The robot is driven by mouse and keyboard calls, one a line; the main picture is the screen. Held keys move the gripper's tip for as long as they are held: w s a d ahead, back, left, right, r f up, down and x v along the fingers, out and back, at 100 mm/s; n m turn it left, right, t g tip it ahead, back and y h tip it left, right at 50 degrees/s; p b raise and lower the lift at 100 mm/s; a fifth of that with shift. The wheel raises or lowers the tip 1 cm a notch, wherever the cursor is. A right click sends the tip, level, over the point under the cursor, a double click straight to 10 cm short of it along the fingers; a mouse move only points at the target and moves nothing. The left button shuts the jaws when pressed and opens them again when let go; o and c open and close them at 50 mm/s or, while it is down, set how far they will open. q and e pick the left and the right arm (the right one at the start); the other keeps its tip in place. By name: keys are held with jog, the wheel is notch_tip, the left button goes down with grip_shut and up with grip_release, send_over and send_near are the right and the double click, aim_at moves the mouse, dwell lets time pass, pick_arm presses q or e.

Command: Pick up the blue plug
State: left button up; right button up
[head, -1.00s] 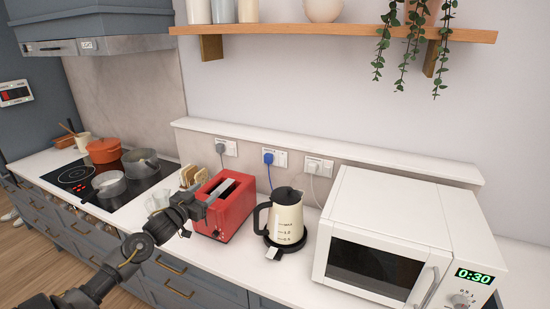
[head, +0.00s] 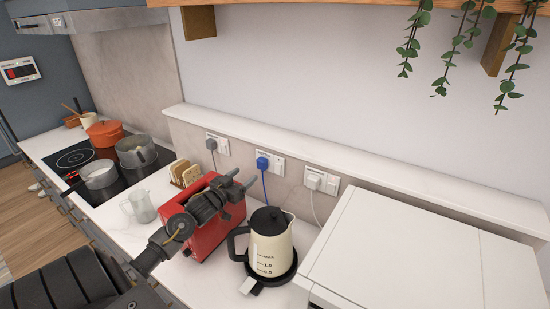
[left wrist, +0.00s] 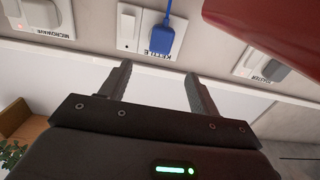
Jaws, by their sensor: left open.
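The blue plug (head: 262,163) sits in the middle wall socket (head: 276,165), with a blue cord hanging down behind the kettle. In the left wrist view the blue plug (left wrist: 161,37) is in the socket labelled KETTLE, beyond my fingertips. My left gripper (head: 242,181) is open and empty, above the red toaster, to the left of and nearer than the plug. In the left wrist view its two fingers (left wrist: 155,82) stand apart with nothing between them. My right gripper is not in view.
The red toaster (head: 208,238) stands below my left gripper. The cream kettle (head: 271,247) is in front of the sockets, and the white microwave (head: 410,255) is to the right. A grey plug (head: 211,145) and a white plug (head: 313,181) flank the blue one. A ledge (head: 350,185) runs above.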

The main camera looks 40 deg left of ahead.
aim_at(260, 162)
pick_arm(q)
jog(key=w, duration=0.5)
jog(key=shift+a+r, duration=0.15)
jog(key=shift+r, duration=0.1)
jog(key=shift+w+a, duration=0.1)
jog(key=shift+w, duration=0.15)
jog(key=shift+w+r, duration=0.1)
jog(key=shift+w, duration=0.25)
jog(key=w+b, duration=0.3)
jog(key=shift+w+a+f, duration=0.3)
jog(key=shift+f, duration=0.1)
jog(key=shift+w, duration=0.3)
jog(key=shift+s+r, duration=0.1)
jog(key=shift+r, duration=0.15)
jog(key=c, duration=1.2)
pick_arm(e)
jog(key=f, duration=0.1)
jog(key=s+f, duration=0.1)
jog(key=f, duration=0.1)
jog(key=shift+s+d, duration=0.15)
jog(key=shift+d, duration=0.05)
